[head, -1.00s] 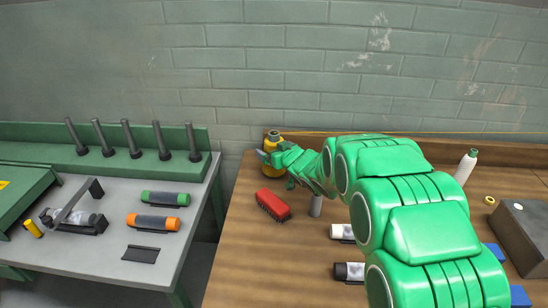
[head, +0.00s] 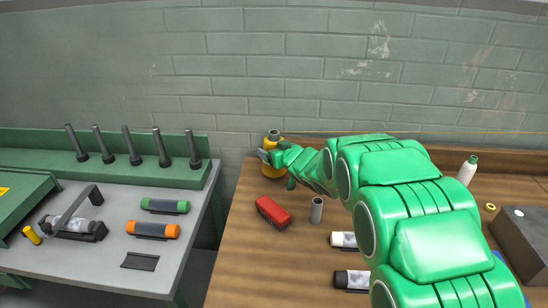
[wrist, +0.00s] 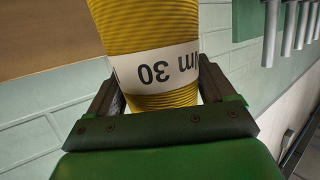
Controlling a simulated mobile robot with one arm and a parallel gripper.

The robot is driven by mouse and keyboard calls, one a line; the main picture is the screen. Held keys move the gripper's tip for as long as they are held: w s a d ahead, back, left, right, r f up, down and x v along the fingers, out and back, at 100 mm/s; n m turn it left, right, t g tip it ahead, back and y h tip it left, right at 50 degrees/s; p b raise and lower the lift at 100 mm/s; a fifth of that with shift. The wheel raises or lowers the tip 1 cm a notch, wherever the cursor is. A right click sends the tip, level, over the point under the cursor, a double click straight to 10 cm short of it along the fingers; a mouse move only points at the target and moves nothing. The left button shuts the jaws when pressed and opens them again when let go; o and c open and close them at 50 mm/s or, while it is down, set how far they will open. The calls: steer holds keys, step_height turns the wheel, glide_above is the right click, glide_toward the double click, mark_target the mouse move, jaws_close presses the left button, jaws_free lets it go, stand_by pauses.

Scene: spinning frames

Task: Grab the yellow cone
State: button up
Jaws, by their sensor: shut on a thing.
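The yellow cone (head: 271,169) stands at the back left corner of the wooden table, close to the wall. It has a dark top, and my arm partly covers it. In the wrist view the cone (wrist: 150,30) shows ribbed yellow thread and a white label reading "30". My gripper (wrist: 155,95) has a finger on each side of the cone and is shut on it. My gripper also shows in the head view (head: 268,156) at the cone. The cone's far end is cut off in the wrist view.
A white cone (head: 466,171) is at the back right. A grey bench (head: 110,245) with a row of dark pegs is at left, across a gap.

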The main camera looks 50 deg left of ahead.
steer(key=s+d+r, duration=0.1)
steer(key=r, duration=0.1)
steer(key=s+d+r, duration=0.1)
steer(key=d+r, duration=0.1)
steer(key=s+d+r, duration=0.1)
steer(key=r, duration=0.1)
steer(key=shift+d+r, duration=0.3)
steer(key=shift+d, duration=0.05)
glide_toward(270, 139)
steer(key=shift+s+d+r, duration=0.3)
steer(key=shift+s+d, duration=0.05)
steer(key=shift+s, duration=0.25)
steer(key=shift+s+d+r, duration=0.35)
steer(key=shift+s+d, duration=0.05)
steer(key=shift+s, duration=0.2)
steer(key=shift+s+d+r, duration=0.3)
steer(key=shift+s+d, duration=0.05)
steer(key=shift+s, duration=0.25)
